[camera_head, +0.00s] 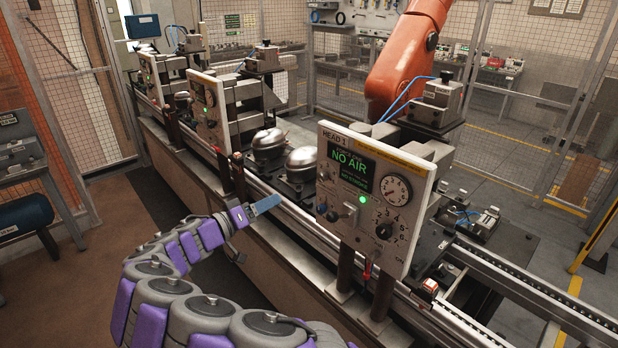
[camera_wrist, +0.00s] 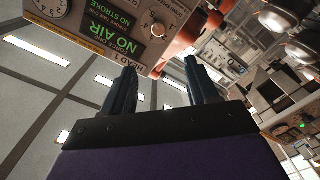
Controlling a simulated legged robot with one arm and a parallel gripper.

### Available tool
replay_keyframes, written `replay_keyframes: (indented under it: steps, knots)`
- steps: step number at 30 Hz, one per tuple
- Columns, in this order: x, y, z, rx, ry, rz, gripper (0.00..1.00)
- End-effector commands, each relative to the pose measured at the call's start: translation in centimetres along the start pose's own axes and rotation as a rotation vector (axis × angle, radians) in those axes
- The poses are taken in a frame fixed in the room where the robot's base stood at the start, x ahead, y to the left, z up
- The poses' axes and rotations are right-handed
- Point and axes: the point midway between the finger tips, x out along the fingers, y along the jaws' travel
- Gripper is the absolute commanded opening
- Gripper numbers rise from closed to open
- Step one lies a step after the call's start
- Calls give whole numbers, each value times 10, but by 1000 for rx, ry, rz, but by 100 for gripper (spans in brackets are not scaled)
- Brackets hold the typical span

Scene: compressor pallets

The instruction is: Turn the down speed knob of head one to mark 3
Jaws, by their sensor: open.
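The HEAD 1 panel (camera_head: 345,215) faces me at center right, its display (camera_head: 351,172) reading NO AIR. A black knob (camera_head: 384,231) with numbers around it, 3 among them, sits at lower right of the panel. Two small dark knobs (camera_head: 327,212) sit at its lower left; I cannot read their labels or settings here. My gripper (camera_head: 265,204) is left of the panel, apart from it, with fingers pointing toward it. In the wrist view the open, empty fingers (camera_wrist: 160,67) point toward the inverted panel (camera_wrist: 85,25); a knob (camera_wrist: 157,30) shows beyond them.
A gauge (camera_head: 396,190), a lit green lamp (camera_head: 363,199) and a toggle (camera_head: 350,212) share the panel. Silver compressors (camera_head: 302,160) stand on the line left of it. An orange robot arm (camera_head: 405,60) is behind.

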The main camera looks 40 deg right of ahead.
Motion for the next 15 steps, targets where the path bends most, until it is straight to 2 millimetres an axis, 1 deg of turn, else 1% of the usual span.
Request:
replay_keyframes:
  steps: [5, 15]
  knots:
    - [24, 0, 2, -3, -5, 5, 59]
    - [90, 0, 3, -4, -8, 5, 59]
